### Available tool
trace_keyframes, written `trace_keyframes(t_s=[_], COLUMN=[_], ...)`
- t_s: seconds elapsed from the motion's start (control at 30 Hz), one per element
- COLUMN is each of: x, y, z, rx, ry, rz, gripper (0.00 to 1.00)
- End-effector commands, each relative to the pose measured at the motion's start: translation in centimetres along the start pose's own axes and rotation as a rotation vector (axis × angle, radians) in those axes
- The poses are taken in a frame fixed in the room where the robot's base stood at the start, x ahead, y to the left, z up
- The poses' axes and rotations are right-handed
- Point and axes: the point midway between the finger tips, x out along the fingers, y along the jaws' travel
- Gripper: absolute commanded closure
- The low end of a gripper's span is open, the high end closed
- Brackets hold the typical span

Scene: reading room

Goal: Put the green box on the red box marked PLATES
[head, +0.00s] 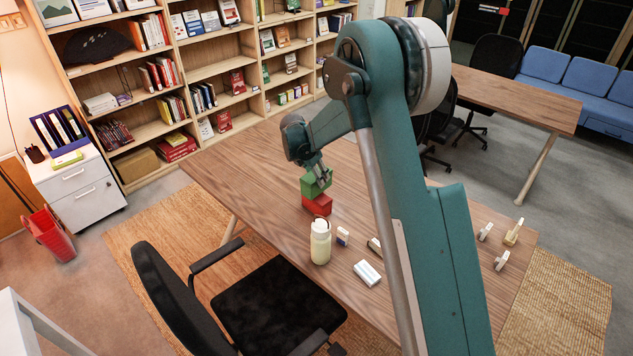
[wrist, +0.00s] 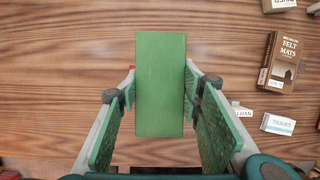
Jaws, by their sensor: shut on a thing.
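The green box (head: 312,187) is between the fingers of my gripper (head: 321,180), which is shut on it. In the wrist view the green box (wrist: 160,85) fills the middle, with a finger of my gripper (wrist: 160,100) along each side. The red box (head: 317,206) stands on the wooden table directly below the green box in the head view. The two look touching or nearly so; I cannot tell whether there is a gap. In the wrist view the green box hides almost all of the red box. I cannot read the red box's marking.
A cream bottle (head: 320,243) stands in front of the boxes, with a small box (head: 343,236) and a white box (head: 368,273) nearby. The wrist view shows a brown FELT MATS box (wrist: 281,62) and a TISSUES box (wrist: 278,124) at right. The table (head: 250,180) left of the boxes is clear.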

Motion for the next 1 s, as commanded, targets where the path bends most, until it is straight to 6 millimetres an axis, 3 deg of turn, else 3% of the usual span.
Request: trace_keyframes(t_s=[0.23,0.73,0.77,0.8,0.87,1.0], x=[2.3,2.9,3.0,2.9,2.9,2.9], y=[0.0,0.0,0.0,0.0,0.0,0.0], z=[-0.9,-1.2,-1.2,-1.2,-1.2,-1.2], rx=[0.0,0.0,0.0,0.0,0.0,0.0], ry=[0.0,0.0,0.0,0.0,0.0,0.0], rz=[0.0,0.0,0.0,0.0,0.0,0.0], gripper=[0.81,0.81,0.63,0.57,0.49,0.49])
